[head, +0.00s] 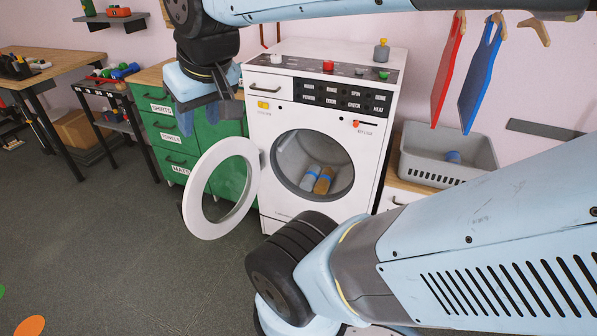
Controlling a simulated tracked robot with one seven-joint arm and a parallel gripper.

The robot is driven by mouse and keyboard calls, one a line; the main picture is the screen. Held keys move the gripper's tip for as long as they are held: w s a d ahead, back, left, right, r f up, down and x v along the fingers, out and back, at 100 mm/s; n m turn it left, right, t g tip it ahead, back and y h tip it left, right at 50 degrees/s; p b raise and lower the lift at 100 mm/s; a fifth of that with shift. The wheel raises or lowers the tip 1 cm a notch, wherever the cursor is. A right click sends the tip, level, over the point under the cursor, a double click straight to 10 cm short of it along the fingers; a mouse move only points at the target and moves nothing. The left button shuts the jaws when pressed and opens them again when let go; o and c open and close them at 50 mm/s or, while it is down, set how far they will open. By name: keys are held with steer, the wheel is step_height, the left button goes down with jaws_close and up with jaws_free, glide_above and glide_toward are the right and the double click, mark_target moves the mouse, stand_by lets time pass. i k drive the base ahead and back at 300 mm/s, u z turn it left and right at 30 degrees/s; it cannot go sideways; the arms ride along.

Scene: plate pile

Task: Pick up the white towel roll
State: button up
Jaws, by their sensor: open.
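Two rolls lie side by side in the drum of the white washing machine (262,141), seen through its round opening. The left one is a greyish roll (309,179) with a blue band; in the shade I cannot tell if it is the white towel roll. The right one is a tan roll (323,184), also with a blue band. No clearly white roll shows elsewhere. My gripper (200,117) is open and empty, pointing down in front of the green drawers, left of the machine and above its open door. It is well apart from the rolls.
The round door (191,207) stands swung open to the left, beside the drum opening. A grey basket (420,172) with a blue item stands right of the machine. Red and blue boards (478,77) hang above it. Green drawers (164,137) stand left. The left floor is mostly clear.

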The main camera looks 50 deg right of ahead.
mark_target(312, 177)
steer(key=u, duration=0.45)
steer(key=i, duration=0.15)
steer(key=z, duration=2.9)
steer(key=i, duration=0.6)
steer(key=u, duration=0.4)
